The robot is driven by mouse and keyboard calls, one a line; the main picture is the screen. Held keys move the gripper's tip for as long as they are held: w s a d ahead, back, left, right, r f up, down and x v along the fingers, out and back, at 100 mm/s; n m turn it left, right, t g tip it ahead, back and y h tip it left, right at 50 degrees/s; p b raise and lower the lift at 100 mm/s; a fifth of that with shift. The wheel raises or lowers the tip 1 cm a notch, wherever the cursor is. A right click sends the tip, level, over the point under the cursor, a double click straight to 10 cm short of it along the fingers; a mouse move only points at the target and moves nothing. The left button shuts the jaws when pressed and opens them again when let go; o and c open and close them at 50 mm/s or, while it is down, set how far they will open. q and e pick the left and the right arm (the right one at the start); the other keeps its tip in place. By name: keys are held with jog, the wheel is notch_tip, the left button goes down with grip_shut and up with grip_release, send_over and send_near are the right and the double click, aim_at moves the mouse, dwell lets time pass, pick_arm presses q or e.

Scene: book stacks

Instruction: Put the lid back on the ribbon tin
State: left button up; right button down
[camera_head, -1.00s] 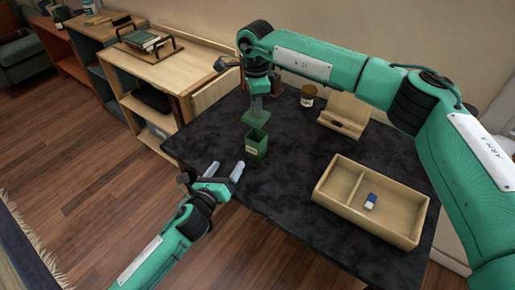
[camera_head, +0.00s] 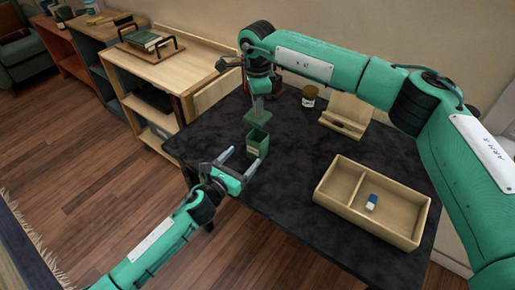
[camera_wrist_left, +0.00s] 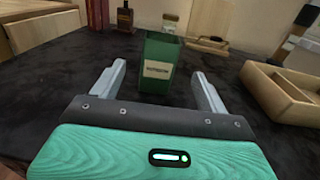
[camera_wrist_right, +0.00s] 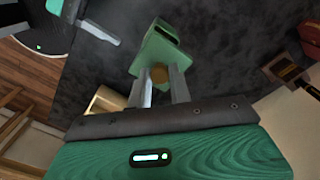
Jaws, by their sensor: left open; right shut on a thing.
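The green ribbon tin (camera_head: 257,145) stands upright and open-topped near the table's left edge; its pale label faces the left wrist camera (camera_wrist_left: 157,71). My left gripper (camera_head: 238,161) is open in front of the tin, its fingers pointing at it. In the left wrist view the tin shows between the fingers, with no clear contact. My right gripper (camera_wrist_right: 160,84) is shut on the brownish knob of the green lid (camera_head: 258,117). The lid hangs just above the tin, apart from it. In the right wrist view the lid (camera_wrist_right: 148,58) partly hides the tin.
A wooden two-part tray (camera_head: 398,229) with a blue-and-white eraser (camera_head: 371,202) stands at the right. A low shelf (camera_head: 168,75) adjoins the table's left. The dark middle of the table is clear.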

aim_at(253, 146)
pick_arm(q)
jog(key=x, duration=0.9)
jog(key=shift+w+d, duration=0.15)
jog(key=shift+w, duration=0.15)
jog(key=c, duration=1.5)
jog(key=shift+o, duration=0.2)
pick_arm(e)
jog(key=shift+f, duration=2.5)
jog(key=shift+f, duration=0.9)
jog(key=shift+f, duration=0.6)
jog(key=c, duration=1.2)
grip_release()
